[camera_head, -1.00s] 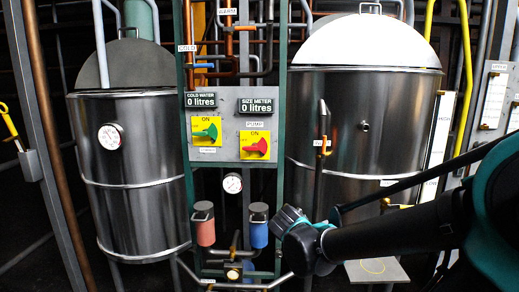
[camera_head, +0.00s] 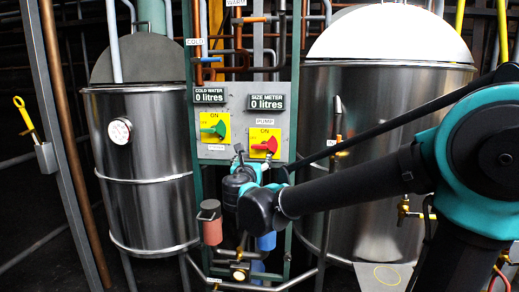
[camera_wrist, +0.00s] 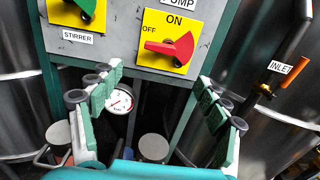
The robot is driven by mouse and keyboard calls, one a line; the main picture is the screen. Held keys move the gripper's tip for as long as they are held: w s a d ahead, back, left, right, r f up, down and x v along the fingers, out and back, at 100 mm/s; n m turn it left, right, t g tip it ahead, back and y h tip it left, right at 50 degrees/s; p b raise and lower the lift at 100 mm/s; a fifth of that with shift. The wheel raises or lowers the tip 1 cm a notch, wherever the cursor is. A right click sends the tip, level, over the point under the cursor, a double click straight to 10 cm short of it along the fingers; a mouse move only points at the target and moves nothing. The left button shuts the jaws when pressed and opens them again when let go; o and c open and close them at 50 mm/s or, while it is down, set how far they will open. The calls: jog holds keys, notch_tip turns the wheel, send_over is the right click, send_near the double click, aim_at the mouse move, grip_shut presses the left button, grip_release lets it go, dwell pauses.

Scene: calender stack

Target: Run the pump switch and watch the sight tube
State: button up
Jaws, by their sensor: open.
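The pump switch (camera_head: 265,144) is a red handle on a yellow plate under the size meter (camera_head: 267,102), which reads 0 litres. In the wrist view the red handle (camera_wrist: 170,46) lies nearly level, its narrow end at the left just below "OFF". My gripper (camera_head: 258,170) is just below the switch in the head view. In the wrist view my gripper (camera_wrist: 160,88) is open and empty, its green-padded fingers spread below the switch plate and apart from the handle. I cannot make out the sight tube; my arm covers much of the right side.
The green stirrer switch (camera_head: 214,127) is left of the pump switch. A gauge (camera_wrist: 121,99) shows between my fingers. A red canister (camera_head: 210,222) and a blue one (camera_head: 266,241) stand below the panel. An inlet valve handle (camera_wrist: 278,67) is at the right. Steel tanks flank the panel.

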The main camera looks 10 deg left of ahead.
aim_at(259, 147)
jog(key=w, duration=1.3)
jog(key=shift+w+d, duration=0.25)
jog(key=shift+c, duration=0.4)
jog(key=c, duration=1.1)
